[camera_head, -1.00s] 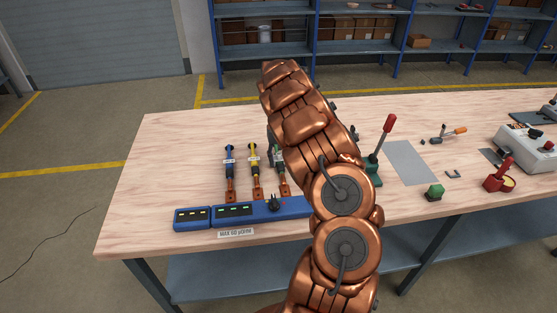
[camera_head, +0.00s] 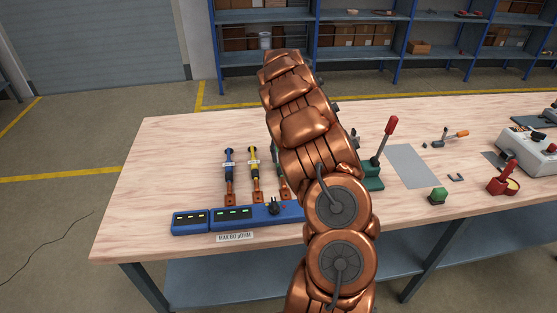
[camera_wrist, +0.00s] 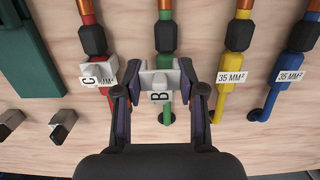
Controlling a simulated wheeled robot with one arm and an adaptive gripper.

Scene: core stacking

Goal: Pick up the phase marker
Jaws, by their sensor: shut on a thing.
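In the wrist view, my gripper (camera_wrist: 160,80) is shut on a small grey phase marker (camera_wrist: 158,74) with the letter B. The marker sits over the green cable (camera_wrist: 165,45), whose end shows just below it. I cannot tell whether the marker is around the cable or above it. To the left, a second grey marker with C (camera_wrist: 98,72) is at the red cable (camera_wrist: 83,8). The yellow cable (camera_wrist: 237,50) and the blue cable (camera_wrist: 303,45) carry 35 MM² labels. In the head view, my arm hides the gripper.
A blue unit (camera_head: 245,214) with small displays lies at the table's front. A green tool with a red-tipped lever (camera_head: 389,128) stands right of my arm. Two dark metal pieces (camera_wrist: 62,125) lie at the lower left in the wrist view. The table's left side is clear.

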